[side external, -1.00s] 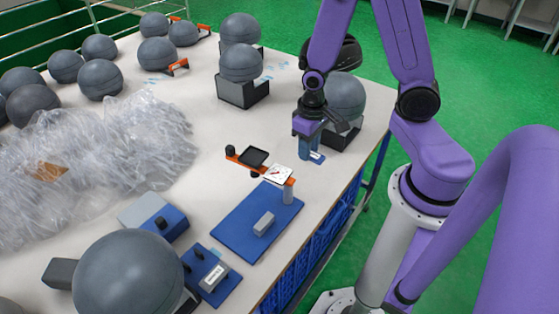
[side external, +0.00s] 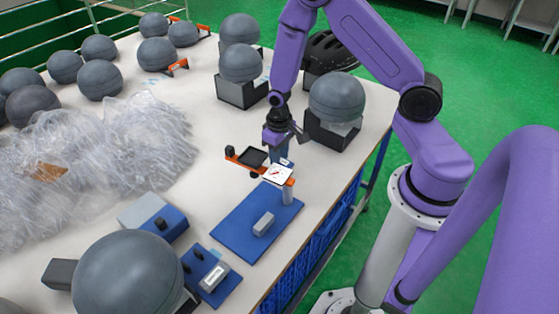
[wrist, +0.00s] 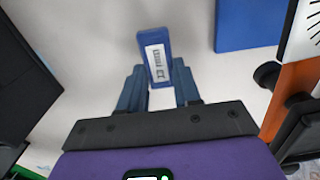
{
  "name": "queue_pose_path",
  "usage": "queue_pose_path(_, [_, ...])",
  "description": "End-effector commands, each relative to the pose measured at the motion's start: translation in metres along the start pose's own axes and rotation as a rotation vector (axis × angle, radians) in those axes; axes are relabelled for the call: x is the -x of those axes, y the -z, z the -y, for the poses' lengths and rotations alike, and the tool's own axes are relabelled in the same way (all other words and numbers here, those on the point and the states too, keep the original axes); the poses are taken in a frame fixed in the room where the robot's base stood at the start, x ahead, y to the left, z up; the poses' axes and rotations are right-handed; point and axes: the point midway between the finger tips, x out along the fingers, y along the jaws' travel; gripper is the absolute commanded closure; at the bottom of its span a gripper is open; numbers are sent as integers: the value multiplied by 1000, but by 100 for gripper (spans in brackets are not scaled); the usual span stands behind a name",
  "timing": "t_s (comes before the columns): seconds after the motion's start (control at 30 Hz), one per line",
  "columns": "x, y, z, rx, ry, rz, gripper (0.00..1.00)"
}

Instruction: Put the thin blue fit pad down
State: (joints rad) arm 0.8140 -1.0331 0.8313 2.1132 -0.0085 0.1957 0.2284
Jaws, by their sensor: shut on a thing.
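My gripper (wrist: 157,88) is shut on the thin blue fit pad (wrist: 155,48), which has a white printed label and extends out beyond the fingertips in the wrist view. In the side external view, my gripper (side external: 279,150) is over the table just behind the white dial gauge. The pad (side external: 287,162) shows there as a small blue piece with a white mark, partly hidden by the gauge. I cannot tell whether the pad touches the table.
The dial gauge (side external: 278,174) stands with an orange arm and black tray (side external: 253,157) by a blue base plate (side external: 235,232). A grey headform (side external: 337,96) in a black holder is to the right. Crumpled clear plastic (side external: 90,165) lies left. White table between is free.

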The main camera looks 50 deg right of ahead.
Motion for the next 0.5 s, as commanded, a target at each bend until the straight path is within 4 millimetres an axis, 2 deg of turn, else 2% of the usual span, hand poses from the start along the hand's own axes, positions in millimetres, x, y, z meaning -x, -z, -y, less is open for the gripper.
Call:
queue_pose_path(0.1, [-16,-2,0,1,-1,5,96])
queue_pose_path(0.2, [-23,-2,0,0,-1,3,96])
queue_pose_path(0.5, [-25,-1,0,1,0,1,96])
